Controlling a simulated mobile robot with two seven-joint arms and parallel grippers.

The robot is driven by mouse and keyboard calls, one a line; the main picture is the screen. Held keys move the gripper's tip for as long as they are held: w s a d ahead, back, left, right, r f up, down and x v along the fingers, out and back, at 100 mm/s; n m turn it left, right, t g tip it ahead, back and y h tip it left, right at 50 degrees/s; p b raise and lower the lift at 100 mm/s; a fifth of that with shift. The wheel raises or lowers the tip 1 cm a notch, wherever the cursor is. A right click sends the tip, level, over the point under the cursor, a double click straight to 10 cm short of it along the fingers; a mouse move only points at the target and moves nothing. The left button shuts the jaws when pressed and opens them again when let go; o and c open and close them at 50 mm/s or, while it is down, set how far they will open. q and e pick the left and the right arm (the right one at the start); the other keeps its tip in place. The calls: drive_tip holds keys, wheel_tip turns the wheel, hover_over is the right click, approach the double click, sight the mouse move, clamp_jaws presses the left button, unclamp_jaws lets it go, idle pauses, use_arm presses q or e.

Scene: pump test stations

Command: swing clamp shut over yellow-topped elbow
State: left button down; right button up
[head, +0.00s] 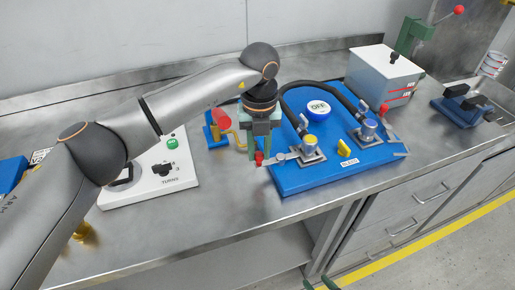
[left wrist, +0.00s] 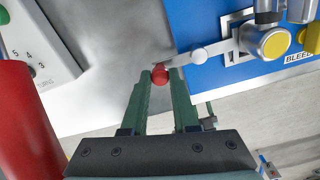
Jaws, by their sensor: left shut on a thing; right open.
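The yellow-topped elbow (head: 310,140) stands on a square metal plate at the left front of the blue board (head: 290,183); its yellow disc also shows in the left wrist view (left wrist: 276,43). The clamp is a flat metal bar (left wrist: 222,47) with a white knob (left wrist: 199,54) and a red ball (left wrist: 160,74) at its free end. The bar reaches from the ball to beside the elbow; I cannot tell whether it is latched. My left gripper (head: 259,161) is shut on the red ball. My right gripper (head: 319,285) is open at the bottom edge, only its green tips showing.
A blue-topped elbow (head: 368,130) stands further right, with black hoses behind. A yellow bleed handle (head: 343,147) sits between the elbows. A red cylinder (head: 221,118) is left of the gripper.

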use_arm(q)
drive_tip(key=c, duration=0.7)
unclamp_jaws()
wheel_tip(320, 180, up, 12)
drive_tip(key=shift+r, duration=0.25)
drive_tip(key=shift+r, duration=0.1)
